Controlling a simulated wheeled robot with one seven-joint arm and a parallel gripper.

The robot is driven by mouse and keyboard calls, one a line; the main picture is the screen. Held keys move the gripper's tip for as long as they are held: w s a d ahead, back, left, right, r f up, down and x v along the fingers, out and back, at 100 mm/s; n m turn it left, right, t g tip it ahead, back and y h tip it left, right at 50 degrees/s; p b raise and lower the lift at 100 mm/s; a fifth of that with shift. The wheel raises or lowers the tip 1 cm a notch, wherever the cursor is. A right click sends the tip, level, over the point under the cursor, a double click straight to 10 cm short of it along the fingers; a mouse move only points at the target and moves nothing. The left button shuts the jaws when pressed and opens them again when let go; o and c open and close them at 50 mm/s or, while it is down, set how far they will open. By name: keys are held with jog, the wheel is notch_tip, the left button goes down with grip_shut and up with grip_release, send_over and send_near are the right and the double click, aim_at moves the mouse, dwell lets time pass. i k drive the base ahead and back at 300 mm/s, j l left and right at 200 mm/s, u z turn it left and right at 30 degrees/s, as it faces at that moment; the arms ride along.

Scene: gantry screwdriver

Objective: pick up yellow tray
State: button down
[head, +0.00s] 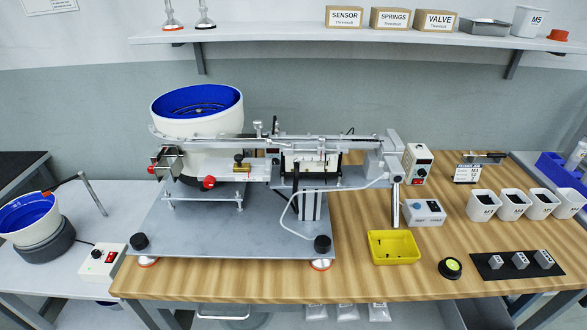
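The yellow tray (394,260) sits on the wooden workbench near its front edge, right of the grey machine plate. It is a shallow open box. A few small dark items (396,252) lie inside it. My gripper is not visible in the head view.
The gantry machine on its grey plate (190,226) stands left of the tray, with a control box (424,212) behind it. A black-and-yellow button (450,268) and a black mat with metal blocks (519,264) lie to the right. Bare wood (340,284) shows left of the tray.

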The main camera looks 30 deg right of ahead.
aim_at(397, 247)
jog(key=j+z, duration=0.2)
jog(key=z, duration=0.15)
jog(key=j+z, duration=0.2)
jog(key=z, duration=0.15)
jog(key=k+j+z, duration=0.15)
jog(key=z, duration=0.2)
